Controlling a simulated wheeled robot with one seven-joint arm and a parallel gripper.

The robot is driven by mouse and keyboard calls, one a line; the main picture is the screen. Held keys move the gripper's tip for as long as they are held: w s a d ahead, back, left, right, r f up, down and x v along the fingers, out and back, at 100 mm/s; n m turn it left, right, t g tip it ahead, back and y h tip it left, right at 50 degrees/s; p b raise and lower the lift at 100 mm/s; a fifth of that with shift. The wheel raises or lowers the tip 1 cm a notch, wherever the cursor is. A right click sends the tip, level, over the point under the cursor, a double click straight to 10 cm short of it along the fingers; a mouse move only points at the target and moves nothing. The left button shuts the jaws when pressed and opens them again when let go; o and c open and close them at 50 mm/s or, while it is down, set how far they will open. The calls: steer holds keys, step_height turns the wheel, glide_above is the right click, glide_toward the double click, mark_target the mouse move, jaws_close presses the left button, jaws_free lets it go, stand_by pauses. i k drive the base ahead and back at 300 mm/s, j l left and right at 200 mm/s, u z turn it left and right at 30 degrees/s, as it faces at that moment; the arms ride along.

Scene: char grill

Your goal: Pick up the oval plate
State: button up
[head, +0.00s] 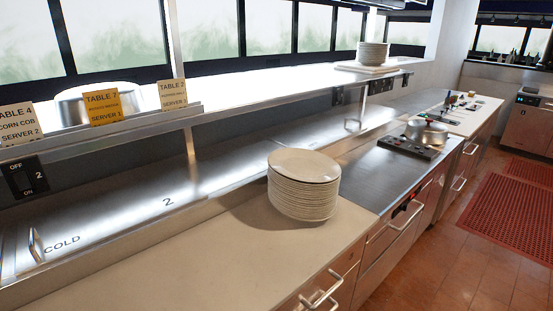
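A stack of off-white oval plates (303,199) stands on the pale counter in the middle of the head view. The top oval plate (304,165) lies flat, its whole upper face uncovered and empty. The stack sits close to where the pale counter meets the dark metal worktop. My gripper is not in view, and nothing is seen touching the plates.
The pale counter (190,262) is clear left of the stack. A raised shelf (250,88) behind holds order cards, a metal pan (97,100) and another plate stack (372,56). A pot (427,133) stands farther right. Drawer handles (322,292) project from the counter front.

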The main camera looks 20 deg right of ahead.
mark_target(300, 164)
steer(key=i+l+u, duration=0.15)
steer(key=l+u, duration=0.2)
steer(key=l, duration=0.15)
steer(key=i+l+u, duration=0.1)
steer(key=l+u, duration=0.25)
steer(key=l, duration=0.15)
steer(key=l+u, duration=0.3)
steer(key=l, duration=0.25)
steer(key=l+u, duration=0.35)
steer(key=l, duration=0.15)
steer(key=k+l+u, duration=0.15)
steer(key=l+u, duration=0.2)
steer(key=l, duration=0.2)
steer(key=k+l+u, duration=0.15)
steer(key=l+u, duration=0.2)
steer(key=l, duration=0.15)
steer(key=k+l+u, duration=0.5)
steer(key=l+u, duration=0.2)
steer(key=l, duration=0.15)
